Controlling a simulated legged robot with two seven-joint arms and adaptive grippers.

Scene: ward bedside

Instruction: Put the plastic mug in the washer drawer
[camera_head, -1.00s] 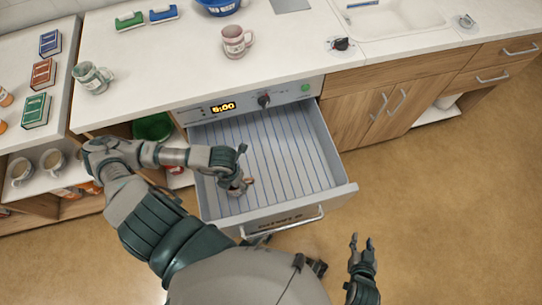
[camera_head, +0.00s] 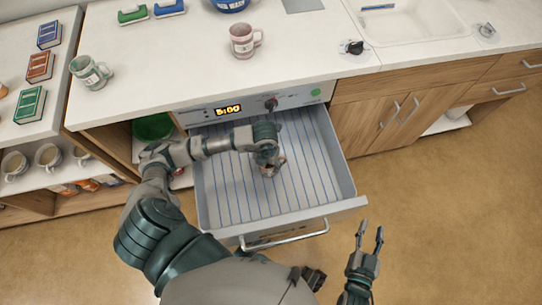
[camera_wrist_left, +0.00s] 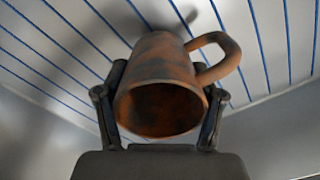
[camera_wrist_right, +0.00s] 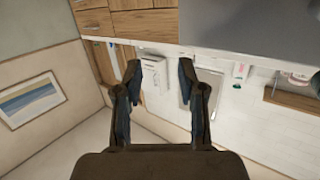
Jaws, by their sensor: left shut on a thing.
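A rusty-brown mug with a loop handle (camera_wrist_left: 160,62) is between the fingers of my left gripper (camera_head: 267,163). In the left wrist view its dark open mouth faces the camera and its handle points right. The washer drawer (camera_head: 213,228) is pulled out; it is a light grey box with a blue-striped floor. My left gripper is shut on the mug inside the drawer outline, over the middle of the floor. I cannot tell whether the mug touches the floor. My right gripper (camera_head: 370,238) is open and empty, right of the drawer front.
A pink mug (camera_head: 242,41) and a grey-green mug (camera_head: 90,73) stand on the white counter. The control panel (camera_head: 292,98) is above the drawer. A sink (camera_head: 405,20) is at the back right. The drawer floor around the held mug is clear.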

